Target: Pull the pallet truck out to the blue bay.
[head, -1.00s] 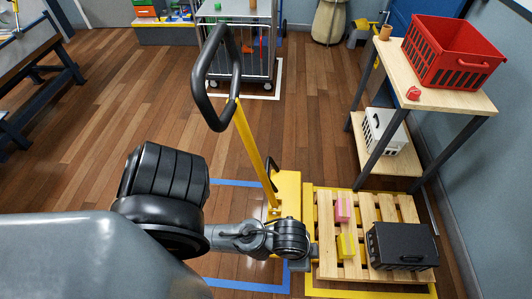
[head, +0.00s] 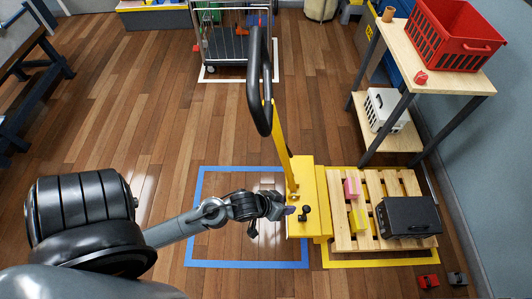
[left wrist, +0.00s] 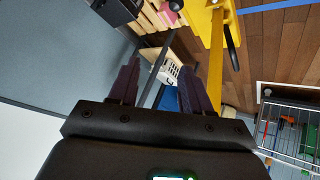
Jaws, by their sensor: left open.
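The yellow pallet truck (head: 308,180) stands at the right edge of the blue-outlined bay (head: 201,205), its body overlapping that edge. Its yellow tiller rises to a black loop handle (head: 257,95). A wooden pallet (head: 345,238) adjoins the truck on the right, inside a yellow outline. My left gripper (head: 284,210) is open, low beside the left side of the truck body; contact cannot be told. In the left wrist view its two dark fingers (left wrist: 158,85) are apart with nothing held between them, and the yellow truck (left wrist: 212,18) shows beyond. My right gripper is out of view.
The pallet carries a black crate (head: 408,216) and pink and yellow blocks (head: 352,188). A wooden shelf (head: 440,75) with a red crate (head: 452,38) stands at right. A wire cart (head: 232,45) stands behind. The floor inside the blue bay is clear except for my arm above it.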

